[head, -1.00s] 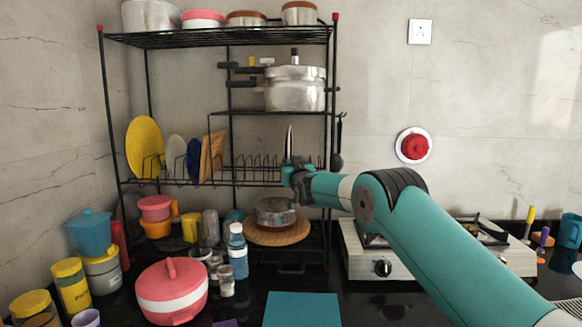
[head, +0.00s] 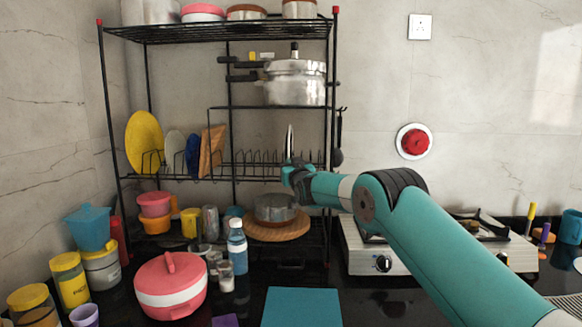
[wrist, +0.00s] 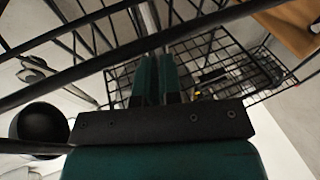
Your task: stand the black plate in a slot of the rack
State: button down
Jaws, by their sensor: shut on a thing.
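The black plate (head: 289,140) shows in the head view almost edge-on, as a thin upright sliver with a pale glint. It stands above the right part of the wire rack (head: 253,163). My gripper (head: 291,168) is at the plate's lower part and shut on it. In the wrist view, my gripper's two fingers (wrist: 157,75) are close together, with a thin edge between and beyond them. The rack's wires (wrist: 200,62) surround the fingers there. Whether the plate's lower edge sits in a slot is hidden by my gripper.
A yellow plate (head: 144,144), a blue plate (head: 193,155) and a wooden board (head: 211,150) stand in the rack's left part. Slots between them and my gripper are empty. A steel cooker (head: 295,84) sits on the shelf above; a pan (head: 275,208) is below.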

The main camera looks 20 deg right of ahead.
jog(key=c, duration=1.2)
grip_release()
jog(key=shift+s, duration=0.1)
jog(key=s+a+f+n+g+y+b, duration=0.1)
jog(key=s+g, duration=0.5)
jog(key=s, duration=1.5)
jog(key=s+a+f+n+g+y+b, duration=0.1)
jog(key=s+a+f+n+g+b, duration=0.2)
jog(key=s, duration=1.8)
jog(key=s+a+f+n+g+y+b, duration=0.2)
jog(key=s+a+f+g, duration=0.5)
jog(key=s, duration=1.3)
jog(key=f+g, duration=0.1)
jog(key=g, duration=0.3)
jog(key=shift+s+n, duration=0.3)
jog(key=shift+s, duration=0.1)
